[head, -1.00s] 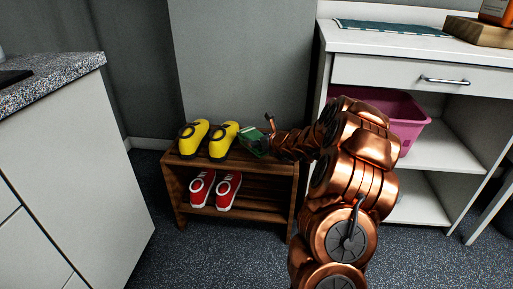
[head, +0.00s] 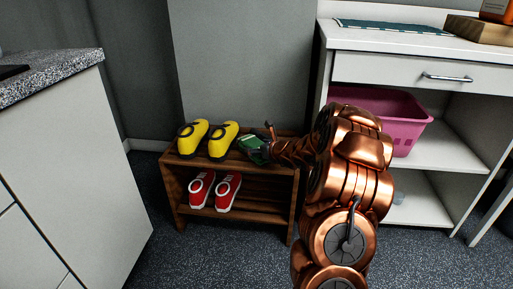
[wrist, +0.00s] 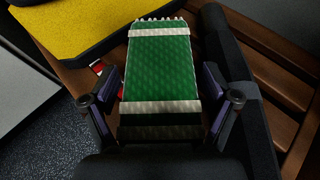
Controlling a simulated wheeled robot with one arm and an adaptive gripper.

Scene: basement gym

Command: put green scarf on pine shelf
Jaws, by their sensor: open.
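The green scarf (head: 250,144), folded with white and black bands and a white fringe, is at the top of the brown wooden shelf (head: 230,168), right of the yellow shoes. In the wrist view the scarf (wrist: 160,70) lies between the fingers of my gripper (wrist: 162,100), with the shelf's slats (wrist: 275,75) beneath. The fingers are open, with a small gap on each side of the scarf. In the head view my gripper (head: 262,150) is at the scarf's right end and partly hides it. Contact between scarf and slats is hard to see.
Yellow shoes (head: 222,139) stand on the shelf's top left, close to the scarf. Red shoes (head: 228,190) stand on the lower level. A white cabinet (head: 400,70) with a pink basket (head: 408,130) is at right, and a counter (head: 70,150) at left.

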